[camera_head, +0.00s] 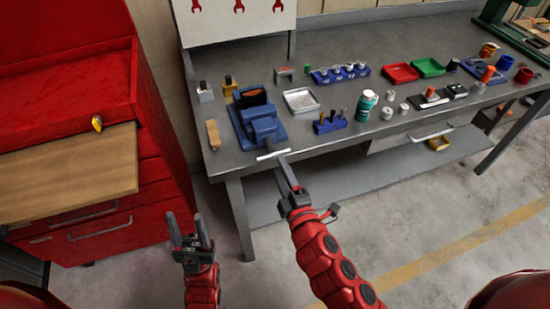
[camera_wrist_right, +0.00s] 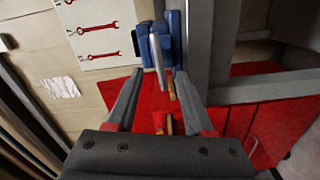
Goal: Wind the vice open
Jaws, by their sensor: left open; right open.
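The blue vice (camera_head: 265,127) stands near the left front corner of the grey workbench. Its pale bar handle (camera_head: 273,154) lies roughly level across the front, just past the bench edge. My right gripper (camera_head: 284,168) is open, its fingertips close below the handle. In the right wrist view the handle (camera_wrist_right: 157,58) shows between the fingertips of the right gripper (camera_wrist_right: 161,75), in front of the vice (camera_wrist_right: 176,42). I cannot tell whether the fingers touch it. My left gripper (camera_head: 187,228) is open and empty, low beside the red cabinet.
A wooden-handled tool (camera_head: 213,134) lies left of the vice. A metal tray (camera_head: 301,100), a blue holder (camera_head: 330,122) and a teal container (camera_head: 367,105) stand to the right. The red cabinet (camera_head: 152,110) with a wooden board (camera_head: 65,172) stands at left. Floor in front is clear.

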